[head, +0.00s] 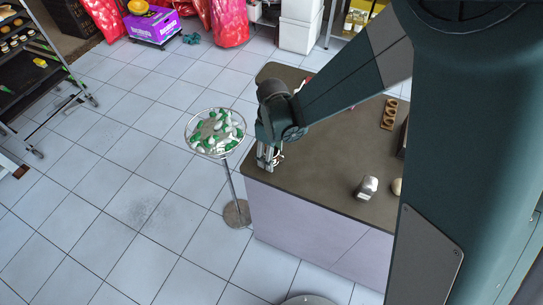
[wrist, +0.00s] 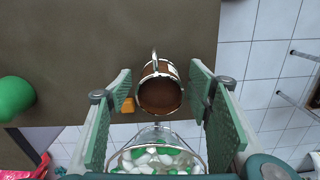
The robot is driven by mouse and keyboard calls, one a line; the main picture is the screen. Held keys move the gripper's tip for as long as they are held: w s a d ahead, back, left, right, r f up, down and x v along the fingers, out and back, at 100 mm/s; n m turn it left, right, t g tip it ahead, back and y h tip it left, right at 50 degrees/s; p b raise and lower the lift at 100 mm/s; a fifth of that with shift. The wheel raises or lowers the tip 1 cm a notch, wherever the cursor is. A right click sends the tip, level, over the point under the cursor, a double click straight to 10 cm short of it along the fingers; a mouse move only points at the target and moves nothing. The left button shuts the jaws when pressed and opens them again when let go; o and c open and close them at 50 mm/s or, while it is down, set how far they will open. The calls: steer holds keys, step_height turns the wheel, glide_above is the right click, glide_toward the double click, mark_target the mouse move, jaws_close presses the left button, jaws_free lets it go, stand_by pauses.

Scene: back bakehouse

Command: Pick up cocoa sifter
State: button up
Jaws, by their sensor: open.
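The cocoa sifter (wrist: 160,97) looks like a metal-rimmed cup with brown inside and a looped handle on its far side. In the wrist view it sits near the edge of the dark counter, between the fingers of my gripper (wrist: 160,88). The fingers are spread, with a gap visible on each side of it. In the head view my gripper (head: 268,158) points down at the counter's left front corner. There the sifter is mostly hidden by my gripper, so I cannot make it out clearly.
The dark counter top (head: 320,190) also holds a metal container (head: 367,187) and a brown holed tray (head: 389,113). A wire basket stand (head: 214,152) with green and white items stands close to the counter.

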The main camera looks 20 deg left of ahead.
steer(key=shift+c, duration=0.5)
steer(key=c, duration=0.9)
steer(key=shift+r, duration=5)
